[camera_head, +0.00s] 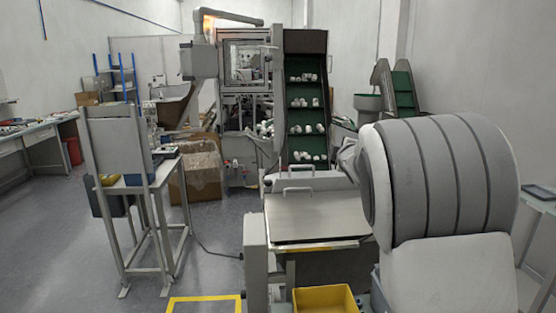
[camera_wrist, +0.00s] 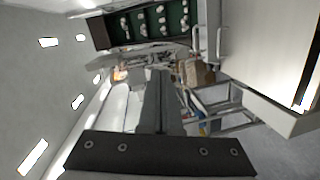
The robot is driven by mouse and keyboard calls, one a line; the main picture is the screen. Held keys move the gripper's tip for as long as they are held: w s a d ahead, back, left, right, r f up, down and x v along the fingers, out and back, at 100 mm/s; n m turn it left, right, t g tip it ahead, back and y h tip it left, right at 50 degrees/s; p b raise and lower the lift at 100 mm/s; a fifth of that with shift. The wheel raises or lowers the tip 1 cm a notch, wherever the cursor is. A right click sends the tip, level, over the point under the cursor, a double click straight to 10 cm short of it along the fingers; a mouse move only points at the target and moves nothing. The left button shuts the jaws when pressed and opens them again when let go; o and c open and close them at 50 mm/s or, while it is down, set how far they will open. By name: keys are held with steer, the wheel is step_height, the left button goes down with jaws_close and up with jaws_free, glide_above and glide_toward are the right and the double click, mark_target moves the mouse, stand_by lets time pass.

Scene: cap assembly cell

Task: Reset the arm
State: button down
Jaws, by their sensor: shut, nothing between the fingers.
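My gripper (camera_wrist: 159,74) shows in the wrist view, its dark fingers together with nothing between them. It points into the room, apart from any surface. In the head view my arm's large white and grey links (camera_head: 440,180) fill the right side. The gripper itself is hidden there behind or beyond these links.
A machine with a green cleated conveyor (camera_head: 305,122) carrying white caps stands ahead; the conveyor also shows in the wrist view (camera_wrist: 155,24). A metal hopper table (camera_head: 315,217) stands in front. A yellow bin (camera_head: 325,299) is below it.

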steer(key=s+f+m+g, duration=0.1)
steer(key=s+m+g, duration=0.5)
steer(key=s, duration=1.1)
steer(key=s+a+f+m+g, duration=0.1)
steer(key=s+a+f+m, duration=0.1)
steer(key=s, duration=0.7)
steer(key=s+a+f+m+g, duration=0.2)
steer(key=s+f, duration=0.3)
steer(key=s, duration=0.5)
steer(key=s+a+f+m+g+y, duration=0.1)
steer(key=s+a+f+m, duration=0.2)
steer(key=s, duration=0.7)
steer(key=shift+a+f+m+g, duration=0.25)
steer(key=shift+m+g, duration=0.05)
steer(key=shift+m, duration=0.4)
steer(key=shift+s, duration=0.1)
